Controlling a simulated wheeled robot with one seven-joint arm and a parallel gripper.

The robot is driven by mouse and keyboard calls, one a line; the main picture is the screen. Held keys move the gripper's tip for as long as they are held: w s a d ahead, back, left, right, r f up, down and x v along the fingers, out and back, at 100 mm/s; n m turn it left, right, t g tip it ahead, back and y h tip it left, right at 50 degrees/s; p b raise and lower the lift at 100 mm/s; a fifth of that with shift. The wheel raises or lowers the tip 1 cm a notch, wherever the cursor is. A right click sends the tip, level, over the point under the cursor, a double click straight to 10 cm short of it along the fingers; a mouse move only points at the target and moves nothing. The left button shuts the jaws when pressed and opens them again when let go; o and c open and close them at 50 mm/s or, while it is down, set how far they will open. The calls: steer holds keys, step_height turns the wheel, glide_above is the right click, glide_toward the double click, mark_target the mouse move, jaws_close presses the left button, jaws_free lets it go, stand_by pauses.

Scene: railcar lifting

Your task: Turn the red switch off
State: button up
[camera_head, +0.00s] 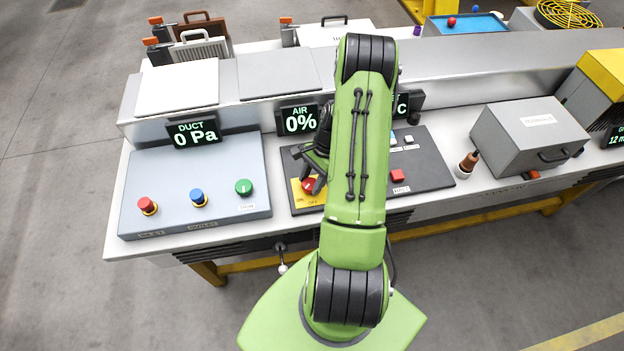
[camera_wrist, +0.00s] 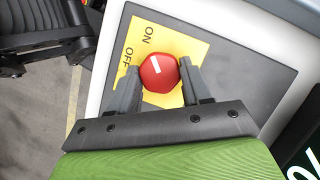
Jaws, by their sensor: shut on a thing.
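The red switch (camera_wrist: 160,73) is a round red knob with a white pointer mark on a yellow plate (camera_head: 303,203). The words ON and OFF are printed on the plate. In the wrist view the pointer mark faces the label side, between ON and OFF and nearer ON. My gripper (camera_wrist: 160,77) has one finger on each side of the knob and is shut on it. In the head view my gripper (camera_head: 313,184) comes down over the red switch (camera_head: 307,187), and part of the knob and plate is hidden.
The yellow plate sits on a dark panel (camera_head: 432,165) with a red button (camera_head: 398,176). A grey panel (camera_head: 160,175) to the left carries red, blue and green knobs. A display (camera_head: 299,119) behind reads AIR 0%. A grey box (camera_head: 530,135) stands to the right.

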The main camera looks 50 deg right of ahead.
steer(key=n+g, duration=0.1)
steer(key=n, duration=0.1)
steer(key=n+g+b, duration=0.1)
steer(key=n, duration=0.2)
steer(key=shift+w+n+h, duration=0.2)
steer(key=shift+n+h, duration=0.1)
steer(key=shift+w+n+g+h+b, duration=0.1)
steer(key=shift+n+g+h+b, duration=0.45)
steer(key=shift+n, duration=1.55)
steer(key=shift+g, duration=0.25)
steer(key=o, duration=1.1)
steer(key=shift+a, duration=0.1)
steer(key=shift+c, duration=0.2)
steer(key=shift+r, duration=0.15)
steer(key=p+v, duration=0.2)
steer(key=v, duration=1.3)
steer(key=shift+d+r, duration=0.25)
steer(key=shift+d, duration=0.05)
steer(key=shift+w, duration=0.1)
